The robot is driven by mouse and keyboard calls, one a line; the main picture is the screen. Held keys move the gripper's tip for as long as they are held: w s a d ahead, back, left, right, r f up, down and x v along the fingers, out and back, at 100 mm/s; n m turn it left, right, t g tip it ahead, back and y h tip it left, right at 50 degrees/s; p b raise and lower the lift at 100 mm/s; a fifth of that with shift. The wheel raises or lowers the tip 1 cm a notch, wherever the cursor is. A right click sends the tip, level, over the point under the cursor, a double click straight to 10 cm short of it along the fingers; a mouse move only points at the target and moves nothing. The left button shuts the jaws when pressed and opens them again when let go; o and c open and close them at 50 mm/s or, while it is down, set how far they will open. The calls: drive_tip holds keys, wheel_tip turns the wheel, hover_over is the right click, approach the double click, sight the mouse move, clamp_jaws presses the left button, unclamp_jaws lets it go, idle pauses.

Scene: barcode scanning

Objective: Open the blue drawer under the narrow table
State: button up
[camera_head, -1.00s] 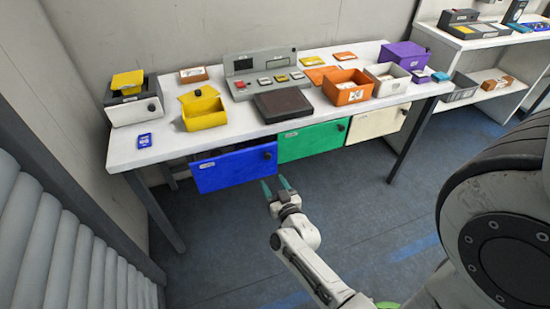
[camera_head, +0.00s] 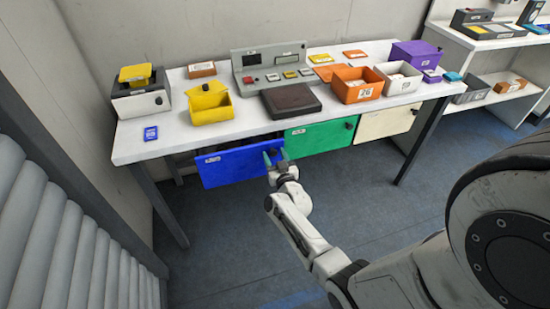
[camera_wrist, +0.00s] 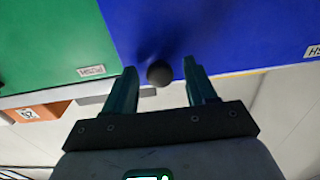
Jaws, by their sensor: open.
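The blue drawer (camera_head: 232,167) hangs under the left part of the narrow table (camera_head: 150,150). Its front stands forward of the table edge, with a dark gap above it. My gripper (camera_head: 275,156) is at the right end of the blue front. In the wrist view my gripper (camera_wrist: 162,78) is open, its two teal fingers on either side of the round black knob (camera_wrist: 159,73). I cannot tell whether either finger touches the knob. The blue front (camera_wrist: 230,35) fills the upper right of the wrist view.
A green drawer (camera_head: 318,135) and a cream drawer (camera_head: 385,124) sit to the right of the blue one. A yellow box (camera_head: 210,108), a grey control panel (camera_head: 270,65) and an orange box (camera_head: 357,88) stand on the table. The floor (camera_head: 230,240) in front is clear.

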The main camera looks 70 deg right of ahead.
clamp_jaws()
idle(0.6)
